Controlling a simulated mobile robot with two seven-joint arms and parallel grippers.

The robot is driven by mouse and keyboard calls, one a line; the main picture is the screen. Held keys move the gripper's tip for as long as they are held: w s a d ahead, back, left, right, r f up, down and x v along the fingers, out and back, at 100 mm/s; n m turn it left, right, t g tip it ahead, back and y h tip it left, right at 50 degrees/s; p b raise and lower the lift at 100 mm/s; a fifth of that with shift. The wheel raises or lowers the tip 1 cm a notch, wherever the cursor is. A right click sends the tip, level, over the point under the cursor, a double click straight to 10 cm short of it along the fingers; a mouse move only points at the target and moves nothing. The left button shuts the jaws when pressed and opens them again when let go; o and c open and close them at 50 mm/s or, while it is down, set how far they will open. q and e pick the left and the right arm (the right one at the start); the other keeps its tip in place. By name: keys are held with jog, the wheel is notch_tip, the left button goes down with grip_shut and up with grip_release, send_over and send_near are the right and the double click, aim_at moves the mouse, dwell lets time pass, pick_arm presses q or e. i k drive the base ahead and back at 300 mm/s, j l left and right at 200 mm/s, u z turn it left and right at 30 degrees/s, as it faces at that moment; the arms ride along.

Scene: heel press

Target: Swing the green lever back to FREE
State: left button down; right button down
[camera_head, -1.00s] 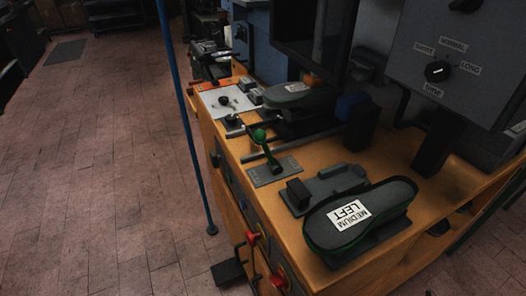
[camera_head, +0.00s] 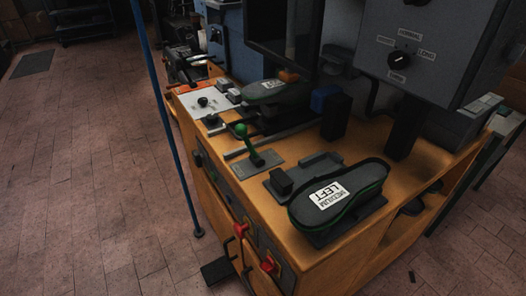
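The green lever (camera_head: 248,144) stands on a small grey plate (camera_head: 270,164) on the orange workbench, left of the middle of the view. Its green ball knob (camera_head: 241,130) tilts toward the upper left, away from the pivot. Any FREE marking on the plate is too small to read. Neither of my grippers shows in the head view, and nothing touches the lever.
A shoe sole labelled MEDIUM LEFT (camera_head: 338,196) rests on a fixture right of the lever. Another sole (camera_head: 272,91) sits farther back. A grey dial box (camera_head: 425,45) stands at upper right. A blue pole (camera_head: 166,120) rises at the bench's left.

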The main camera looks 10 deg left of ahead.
aim_at(241, 130)
jog(key=k+j+u, duration=0.1)
jog(key=j+u, duration=0.3)
jog(key=u, duration=0.35)
jog(key=j+u, duration=0.15)
jog(key=u, duration=0.35)
